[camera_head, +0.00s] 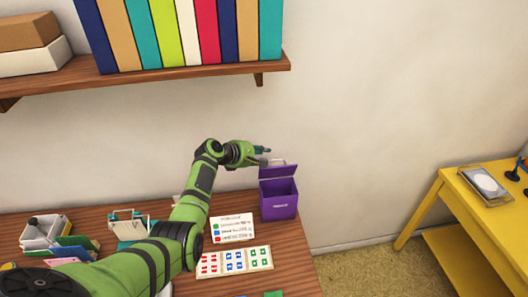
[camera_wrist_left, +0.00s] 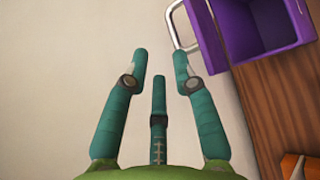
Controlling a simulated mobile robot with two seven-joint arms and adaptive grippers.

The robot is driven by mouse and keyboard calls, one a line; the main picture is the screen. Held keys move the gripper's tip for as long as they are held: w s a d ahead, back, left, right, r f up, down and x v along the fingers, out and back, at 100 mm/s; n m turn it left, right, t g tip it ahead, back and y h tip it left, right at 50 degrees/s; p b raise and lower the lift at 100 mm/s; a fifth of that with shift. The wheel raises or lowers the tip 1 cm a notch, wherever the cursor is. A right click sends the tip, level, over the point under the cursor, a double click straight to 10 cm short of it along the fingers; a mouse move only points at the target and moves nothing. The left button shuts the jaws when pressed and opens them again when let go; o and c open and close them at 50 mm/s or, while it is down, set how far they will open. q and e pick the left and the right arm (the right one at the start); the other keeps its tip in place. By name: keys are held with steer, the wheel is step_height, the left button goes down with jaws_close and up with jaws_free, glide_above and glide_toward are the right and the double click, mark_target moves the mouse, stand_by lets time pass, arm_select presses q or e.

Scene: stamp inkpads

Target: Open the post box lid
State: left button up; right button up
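The purple post box (camera_head: 279,207) stands at the right back of the desk. Its lid (camera_head: 278,171) is raised at the back, and the dark inside shows below it. A pale metal handle (camera_head: 277,162) sits at the lid's top edge. In the left wrist view the box (camera_wrist_left: 228,30) is at the top right, with its hollow inside visible and the handle (camera_wrist_left: 180,24) at its left. My left gripper (camera_head: 264,154) is just above and left of the handle. In the left wrist view its fingers (camera_wrist_left: 160,66) are apart with nothing between them. My right gripper is not seen.
A white card (camera_head: 232,228) and a stamped sheet (camera_head: 235,262) lie on the wooden desk (camera_head: 292,245) near the box. A shelf of books (camera_head: 180,75) hangs above my left arm. A yellow table (camera_head: 470,230) stands at the right.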

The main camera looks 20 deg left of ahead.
arm_select(q)
steer(key=shift+s, duration=0.15)
stand_by(0.4)
steer(key=v, duration=1.2)
